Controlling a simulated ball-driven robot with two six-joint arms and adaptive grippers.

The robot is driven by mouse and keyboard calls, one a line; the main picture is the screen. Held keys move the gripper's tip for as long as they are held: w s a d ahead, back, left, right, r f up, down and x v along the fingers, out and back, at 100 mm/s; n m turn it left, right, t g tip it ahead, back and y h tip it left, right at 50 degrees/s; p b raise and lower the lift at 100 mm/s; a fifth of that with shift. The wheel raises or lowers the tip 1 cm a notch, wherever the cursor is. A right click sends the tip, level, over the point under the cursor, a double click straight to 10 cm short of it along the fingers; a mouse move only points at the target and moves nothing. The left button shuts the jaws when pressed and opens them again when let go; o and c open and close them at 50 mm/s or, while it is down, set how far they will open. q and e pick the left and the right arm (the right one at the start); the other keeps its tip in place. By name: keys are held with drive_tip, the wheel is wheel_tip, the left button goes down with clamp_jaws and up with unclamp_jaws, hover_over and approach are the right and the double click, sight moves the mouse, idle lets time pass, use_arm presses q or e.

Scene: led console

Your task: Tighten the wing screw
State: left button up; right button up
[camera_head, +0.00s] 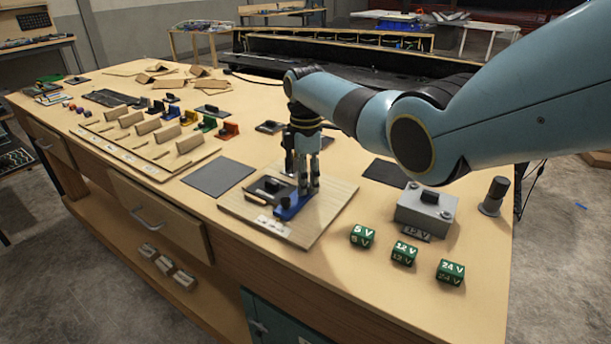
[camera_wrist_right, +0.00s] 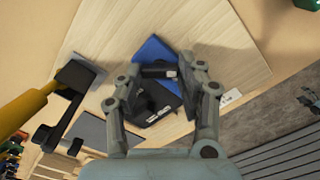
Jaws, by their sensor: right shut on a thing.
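My right gripper (camera_head: 308,188) points down over a pale wooden board (camera_head: 335,205) near the table's front edge. A blue block (camera_head: 290,208) with a dark round knob (camera_head: 283,203) sits on the board beside a dark plate (camera_head: 262,188). In the right wrist view, my right gripper's fingers (camera_wrist_right: 158,69) stand on either side of a small black bar, which I take to be the wing screw (camera_wrist_right: 158,71), over the blue block (camera_wrist_right: 153,50). The fingers are shut on it. In the head view the fingers hide the wing screw. My left gripper is out of view.
Green voltage cubes (camera_head: 404,253) and a grey box labelled 12 V (camera_head: 425,208) stand right of the board. A dark cylinder (camera_head: 494,195) stands beyond them. A flat grey pad (camera_head: 218,177) lies left of the board. Slotted wooden racks (camera_head: 150,145) fill the left side.

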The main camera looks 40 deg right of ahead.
drive_tip(key=m+p, duration=0.2)
drive_tip(key=m, duration=0.2)
drive_tip(key=shift+r, duration=0.1)
drive_tip(key=shift+w+m+p, duration=0.1)
drive_tip(key=shift+m+p, duration=0.4)
drive_tip(key=shift+m, duration=1.9)
drive_tip(key=o, duration=1.2)
drive_tip(key=shift+c, duration=0.2)
wheel_tip(320, 180, up, 12)
